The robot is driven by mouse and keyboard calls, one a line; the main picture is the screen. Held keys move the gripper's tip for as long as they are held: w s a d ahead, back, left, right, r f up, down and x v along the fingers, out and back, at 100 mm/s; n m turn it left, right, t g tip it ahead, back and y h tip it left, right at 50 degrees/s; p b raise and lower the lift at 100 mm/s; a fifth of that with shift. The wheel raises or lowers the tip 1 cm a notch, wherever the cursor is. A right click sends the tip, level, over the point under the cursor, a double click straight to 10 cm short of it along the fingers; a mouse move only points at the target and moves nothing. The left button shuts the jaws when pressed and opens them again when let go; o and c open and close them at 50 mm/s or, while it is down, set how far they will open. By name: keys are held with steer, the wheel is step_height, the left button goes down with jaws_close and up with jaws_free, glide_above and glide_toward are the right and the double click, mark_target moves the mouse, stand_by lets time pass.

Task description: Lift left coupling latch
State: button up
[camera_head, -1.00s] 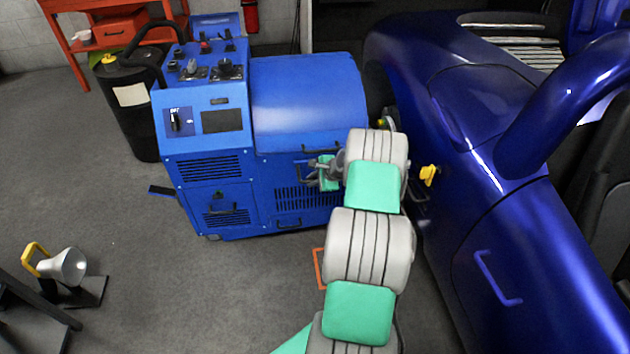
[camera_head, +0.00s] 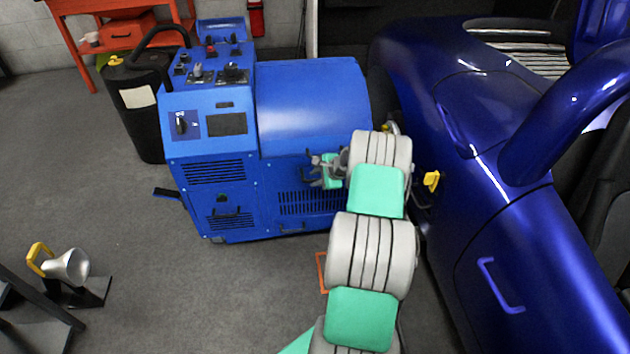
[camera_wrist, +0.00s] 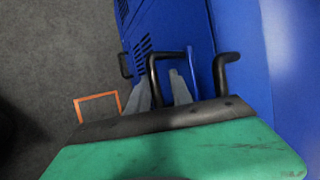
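The blue dynamometer (camera_head: 312,105) stands left of the blue car. My arm reaches up to its lower front, and my gripper (camera_head: 322,170) is close to that face. In the wrist view my gripper (camera_wrist: 160,88) has its two grey fingers apart. A black bent bar (camera_wrist: 170,56) rises in front of the blue face, with one leg between the fingers; I cannot tell whether they touch it. A second black hooked bar (camera_wrist: 222,70) is to the right. Which bar is the left coupling latch is not clear. My arm hides part of the coupling area.
The blue car (camera_head: 490,130) is close on the right, with a yellow piece (camera_head: 431,181) beside my arm. A black canister (camera_head: 138,105) stands left of the dynamometer. An orange outline (camera_wrist: 98,104) lies on the floor. Floor at left is mostly free.

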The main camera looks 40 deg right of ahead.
steer(key=shift+o, duration=0.9)
steer(key=shift+s+f, duration=0.1)
steer(key=p+v, duration=0.1)
steer(key=v, duration=0.6)
steer(key=shift+s+r, duration=0.25)
steer(key=shift+r, duration=0.05)
steer(key=shift+r, duration=0.1)
